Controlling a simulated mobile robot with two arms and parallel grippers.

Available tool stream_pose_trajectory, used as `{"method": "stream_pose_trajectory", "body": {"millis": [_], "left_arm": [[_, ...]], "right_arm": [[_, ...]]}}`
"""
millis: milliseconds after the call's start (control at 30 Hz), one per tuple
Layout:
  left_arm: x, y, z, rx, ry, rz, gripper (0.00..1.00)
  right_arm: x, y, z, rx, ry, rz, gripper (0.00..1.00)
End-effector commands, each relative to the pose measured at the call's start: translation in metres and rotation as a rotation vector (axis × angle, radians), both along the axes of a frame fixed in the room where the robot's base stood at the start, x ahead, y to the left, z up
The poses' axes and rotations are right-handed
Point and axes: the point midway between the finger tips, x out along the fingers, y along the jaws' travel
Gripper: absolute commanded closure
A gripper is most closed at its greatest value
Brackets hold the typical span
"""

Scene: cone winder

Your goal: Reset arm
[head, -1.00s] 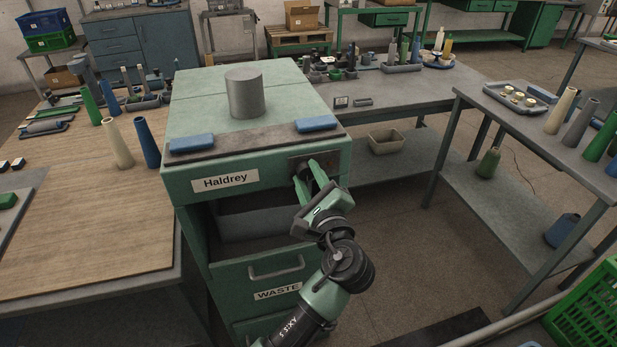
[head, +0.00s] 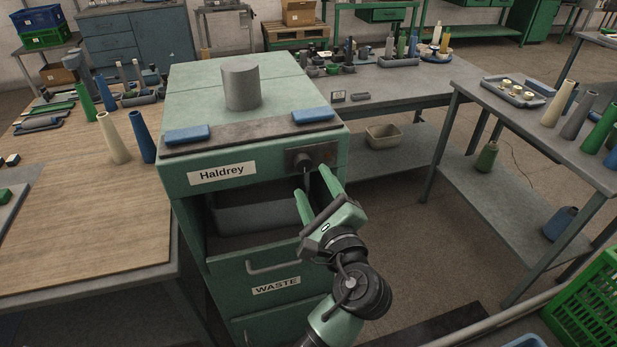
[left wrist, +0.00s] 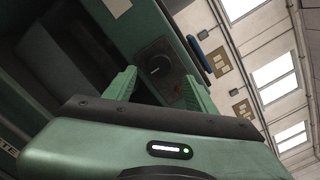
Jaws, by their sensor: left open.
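My left gripper (head: 316,192) is open and empty, with its two green fingers pointing at the front of the green Haldrey cabinet (head: 176,181). Just beyond the fingertips is a dark plate with a round knob (head: 303,161). The fingers look apart from the knob. In the left wrist view the knob (left wrist: 154,66) shows between the open fingers (left wrist: 158,86), on the cabinet's face. My right gripper is not in view.
A drawer marked WASTE (head: 277,285) stands partly open below my gripper. A grey cylinder (head: 241,84) and two blue blocks (head: 188,134) sit on the cabinet top. A wooden table (head: 85,225) with cones is at left. A grey table (head: 550,135) is at right.

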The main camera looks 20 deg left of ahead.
Motion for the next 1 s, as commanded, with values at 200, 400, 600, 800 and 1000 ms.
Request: {"method": "stream_pose_trajectory", "body": {"millis": [200,400,600,800,1000], "left_arm": [[-0.015,-0.01,-0.001,0.0,0.001,0.001,0.44],[-0.016,-0.01,0.0,0.001,0.001,0.001,0.44],[-0.015,-0.01,0.0,0.001,0.001,0.001,0.44],[-0.006,-0.016,-0.03,-0.026,0.04,-0.038,0.44],[0.007,-0.033,-0.16,-0.2,0.203,-0.155,0.44]], "right_arm": [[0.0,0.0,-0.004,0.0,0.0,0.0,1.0],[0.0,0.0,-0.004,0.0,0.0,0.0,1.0],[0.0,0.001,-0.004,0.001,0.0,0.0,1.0],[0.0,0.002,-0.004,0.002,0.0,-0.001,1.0],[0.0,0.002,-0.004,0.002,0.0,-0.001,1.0]]}}
